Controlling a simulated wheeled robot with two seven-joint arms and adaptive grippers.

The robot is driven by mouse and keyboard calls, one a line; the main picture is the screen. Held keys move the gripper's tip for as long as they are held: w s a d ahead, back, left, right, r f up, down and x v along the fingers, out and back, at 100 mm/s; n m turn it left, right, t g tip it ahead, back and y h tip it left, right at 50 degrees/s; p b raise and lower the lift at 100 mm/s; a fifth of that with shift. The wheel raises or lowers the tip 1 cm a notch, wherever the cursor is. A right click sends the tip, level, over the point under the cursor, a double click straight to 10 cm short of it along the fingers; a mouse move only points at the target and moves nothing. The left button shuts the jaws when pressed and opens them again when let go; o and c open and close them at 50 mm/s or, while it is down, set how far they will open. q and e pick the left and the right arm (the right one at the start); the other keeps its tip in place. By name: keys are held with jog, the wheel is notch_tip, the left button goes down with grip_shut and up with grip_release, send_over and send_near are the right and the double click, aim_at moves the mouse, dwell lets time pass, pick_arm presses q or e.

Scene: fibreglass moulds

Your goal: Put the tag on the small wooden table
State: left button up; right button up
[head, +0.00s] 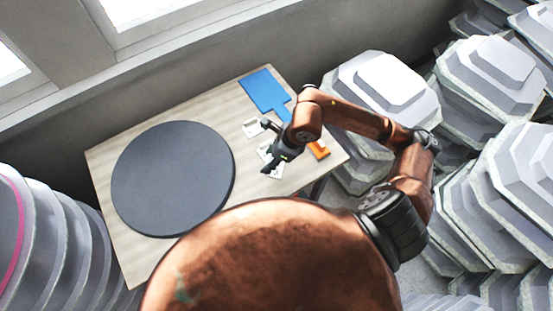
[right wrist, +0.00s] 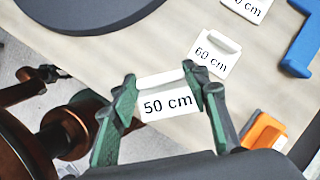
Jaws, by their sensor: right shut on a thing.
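The tag marked "50 cm" (right wrist: 166,104) is a white card with a raised bar along its top. My right gripper (right wrist: 160,84) is shut on it, with one green-and-dark finger at each end of the bar. In the head view my right gripper (head: 266,147) is over the right part of the light wooden table (head: 128,258). I cannot tell whether the tag touches the tabletop or hangs just above it. My left gripper is not in view.
A large dark disc (head: 172,178) covers the table's left part. A "60 cm" tag (right wrist: 213,54), another white tag (right wrist: 248,8), a blue tool (head: 264,90) and an orange object (head: 318,150) lie near the gripper. Stacked grey moulds (head: 385,85) stand to the right.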

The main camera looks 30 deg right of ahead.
jog(key=d+f, duration=0.2)
jog(key=f, duration=0.1)
jog(key=shift+d+p, duration=0.1)
jog(key=shift+p, duration=0.2)
jog(key=shift+w+d+f, duration=0.3)
jog(key=shift+d+f, duration=0.05)
jog(key=shift+f, duration=0.15)
jog(key=shift+w+d+f, duration=0.3)
jog(key=shift+f, duration=0.2)
jog(key=f+p, duration=0.2)
jog(key=shift+s+d+f, duration=0.1)
jog(key=shift+d+f, duration=0.1)
jog(key=shift+f, duration=0.7)
jog(key=o, duration=1)
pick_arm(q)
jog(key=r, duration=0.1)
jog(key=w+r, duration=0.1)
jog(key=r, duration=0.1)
pick_arm(e)
jog(key=shift+o, duration=0.5)
